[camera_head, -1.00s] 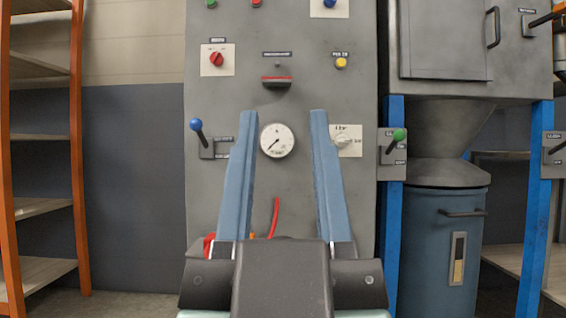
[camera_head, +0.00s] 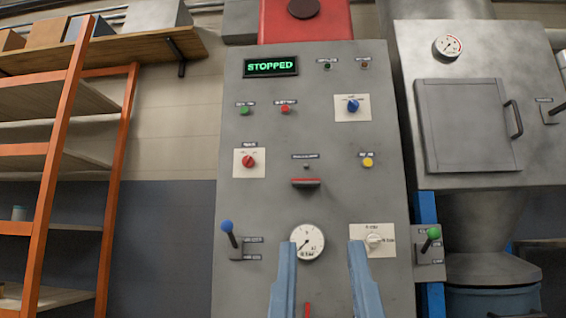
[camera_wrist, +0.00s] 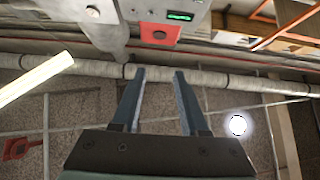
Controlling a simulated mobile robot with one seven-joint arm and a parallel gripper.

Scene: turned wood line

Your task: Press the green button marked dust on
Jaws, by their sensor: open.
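The green button (camera_head: 244,111) is at the upper left of the grey control panel (camera_head: 230,170), under a small dark label too blurred to read for sure. A red button (camera_head: 285,109) is just to its right. A green lit display (camera_head: 271,67) above reads STOPPED. My gripper (camera_head: 321,245) is open and empty, low in the head view in front of the gauge, well below the green button and apart from it. In the wrist view my gripper (camera_wrist: 158,72) points up towards the ceiling and pipes; the green button cannot be made out there.
A blue knob (camera_head: 353,105), red knob (camera_head: 248,161), yellow button (camera_head: 367,162), red-edged handle (camera_head: 305,183) and blue-tipped lever (camera_head: 227,228) share the panel. A gauge (camera_head: 307,243) is low down. Orange shelving (camera_head: 115,190) stands left, a grey cabinet (camera_head: 465,125) right.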

